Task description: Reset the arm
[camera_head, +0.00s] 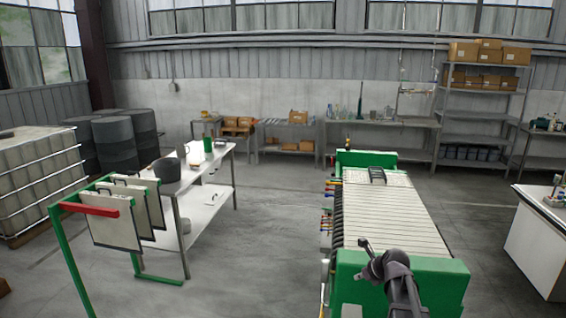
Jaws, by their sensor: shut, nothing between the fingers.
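My arm rises from the bottom edge, right of the middle, and is dark grey. My gripper (364,245) is the small dark end at its upper left. It is small in the picture, and its fingers are shut with nothing seen between them. My arm hides part of that green end.
A dark device (377,175) lies on the machine's far part. A green rack with hanging plates (115,217) and a white table (205,205) stand left. A white bench (535,240) stands right. Floor is clear between the table and machine (270,225).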

